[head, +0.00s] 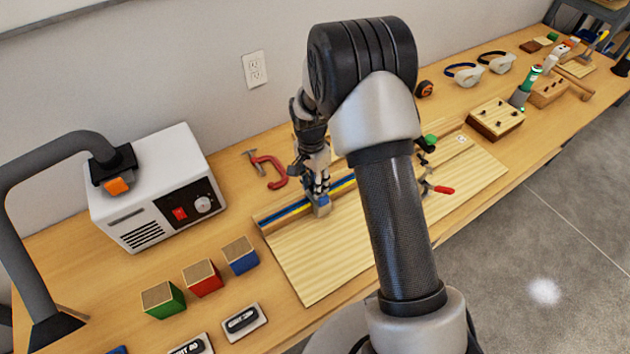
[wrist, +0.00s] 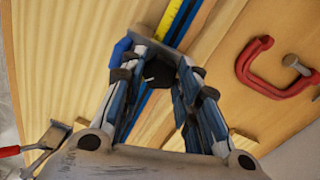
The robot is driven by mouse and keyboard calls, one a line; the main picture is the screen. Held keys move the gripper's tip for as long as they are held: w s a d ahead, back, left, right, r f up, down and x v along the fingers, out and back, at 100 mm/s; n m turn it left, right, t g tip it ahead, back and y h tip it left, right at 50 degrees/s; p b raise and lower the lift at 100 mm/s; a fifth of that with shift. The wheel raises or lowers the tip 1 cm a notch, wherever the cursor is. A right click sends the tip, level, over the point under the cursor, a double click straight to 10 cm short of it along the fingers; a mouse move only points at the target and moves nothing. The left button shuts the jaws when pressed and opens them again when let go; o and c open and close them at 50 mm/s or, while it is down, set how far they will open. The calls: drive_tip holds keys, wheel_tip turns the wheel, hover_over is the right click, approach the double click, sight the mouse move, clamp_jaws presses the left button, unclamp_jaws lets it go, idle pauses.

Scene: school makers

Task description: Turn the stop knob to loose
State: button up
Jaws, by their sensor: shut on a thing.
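The stop is a small grey block (head: 322,208) on the blue and yellow rail (head: 287,211) of the wooden board. The dark stop knob (wrist: 158,72) shows between my fingers in the wrist view; in the head view my fingers hide it. My gripper (head: 318,191) points down at the stop, and its fingers (wrist: 160,62) are closed around the knob, one on each side. Any mark showing the knob's turn is too small to read.
A red clamp (head: 268,172) lies behind the rail. A red-handled toggle clamp (head: 440,189) sits on the board's right part. A white box with a red switch (head: 160,190) and coloured cubes (head: 203,278) stand left. The board's front left (head: 320,265) is clear.

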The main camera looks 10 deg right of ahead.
drive_tip(key=n+p, duration=0.1)
drive_tip(key=n, duration=0.6)
drive_tip(key=n+p, duration=0.1)
drive_tip(key=n, duration=0.5)
drive_tip(key=shift+s+n+t, duration=0.1)
drive_tip(key=shift+n+t, duration=0.2)
drive_tip(key=shift+t, duration=0.1)
drive_tip(key=n+p, duration=0.1)
drive_tip(key=n, duration=0.3)
drive_tip(key=shift+n+p, duration=0.65)
drive_tip(key=shift+n, duration=1.65)
drive_tip(key=o, duration=1.1)
drive_tip(key=shift+r, duration=0.1)
